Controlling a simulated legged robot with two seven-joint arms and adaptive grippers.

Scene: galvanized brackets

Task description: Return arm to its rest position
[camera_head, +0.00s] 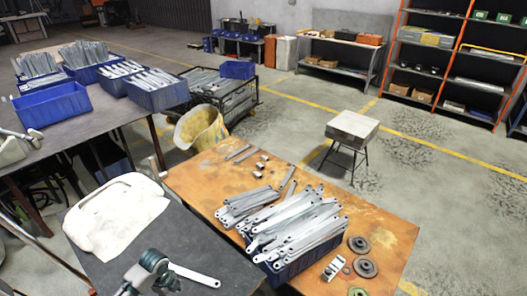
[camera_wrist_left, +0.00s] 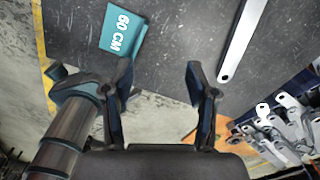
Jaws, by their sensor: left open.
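My left gripper (camera_wrist_left: 158,75) is open in the left wrist view, with nothing between its two dark fingers. In the head view a grey and dark teal part of my arm (camera_head: 151,265) shows at the bottom left, over the dark table (camera_head: 215,245); the fingers are hard to make out there. A single galvanized bracket (camera_head: 195,275) lies flat on that table, just right of the arm. The bracket also shows in the left wrist view (camera_wrist_left: 243,40), to the right of the fingers and apart from them. My right gripper is not in view.
A blue bin (camera_head: 285,270) heaped with brackets stands on the orange-brown table (camera_head: 385,225), beside dark round discs (camera_head: 365,267). A pale cloth-like piece (camera_head: 115,215) lies on the dark table's left.

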